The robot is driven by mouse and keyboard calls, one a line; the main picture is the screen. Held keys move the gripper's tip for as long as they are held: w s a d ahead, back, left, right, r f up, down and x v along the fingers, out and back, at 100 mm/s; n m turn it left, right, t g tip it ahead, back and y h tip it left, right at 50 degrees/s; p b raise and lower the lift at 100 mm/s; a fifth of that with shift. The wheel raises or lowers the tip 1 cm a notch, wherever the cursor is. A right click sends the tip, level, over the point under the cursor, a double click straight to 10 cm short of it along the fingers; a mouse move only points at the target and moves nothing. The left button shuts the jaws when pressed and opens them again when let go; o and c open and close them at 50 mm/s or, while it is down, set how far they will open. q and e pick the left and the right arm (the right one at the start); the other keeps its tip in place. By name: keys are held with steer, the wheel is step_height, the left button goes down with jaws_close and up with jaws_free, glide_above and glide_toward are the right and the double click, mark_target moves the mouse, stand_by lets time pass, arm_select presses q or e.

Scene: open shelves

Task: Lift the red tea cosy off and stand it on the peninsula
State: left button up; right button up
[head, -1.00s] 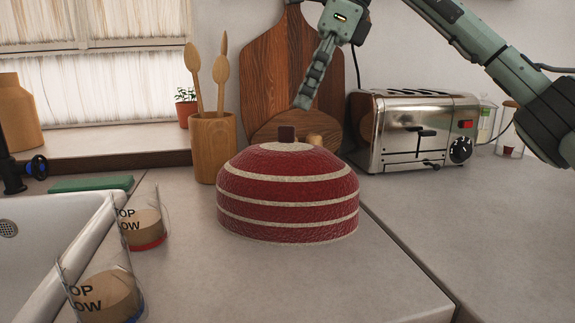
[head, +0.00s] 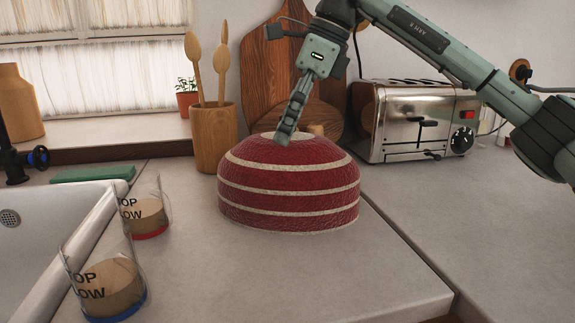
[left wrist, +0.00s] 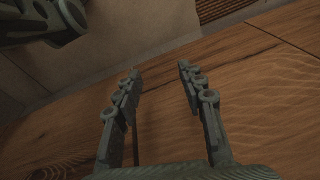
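The red tea cosy (head: 288,183), a dome with cream bands, stands on the grey counter (head: 260,275) in the head view. What is under it is hidden. My right gripper (head: 284,137), on the arm coming in from the right, points down at the cosy's top. Its fingers cover the dark knob, seen edge-on, so I cannot tell whether they grip it. My left gripper (left wrist: 157,80) shows only in the left wrist view, open and empty, with a wooden surface behind it. I cannot tell which surface is the peninsula.
A wooden pot of spoons (head: 214,138) stands behind the cosy at left, cutting boards (head: 268,60) behind it, a toaster (head: 415,120) at right. Two clear, labelled containers (head: 146,215) (head: 108,286) stand beside the sink (head: 35,245). The counter in front is clear.

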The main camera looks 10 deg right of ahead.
arm_select(q)
steer(key=shift+w+d+r, duration=0.1)
steer(key=shift+w+r, duration=0.15)
arm_select(e)
steer(key=c, duration=0.9)
steer(key=shift+r, duration=0.5)
steer(key=shift+c, duration=1.3)
arm_select(q)
steer(key=shift+s+a+f+p, duration=0.2)
steer(key=shift+s+f, duration=0.3)
steer(key=shift+f, duration=0.2)
steer(key=shift+s+a+f+p, duration=0.2)
steer(key=shift+s+f, duration=0.25)
steer(key=shift+f, duration=0.25)
arm_select(e)
step_height(320, 180, up, 17)
arm_select(q)
steer(key=shift+s, duration=0.1)
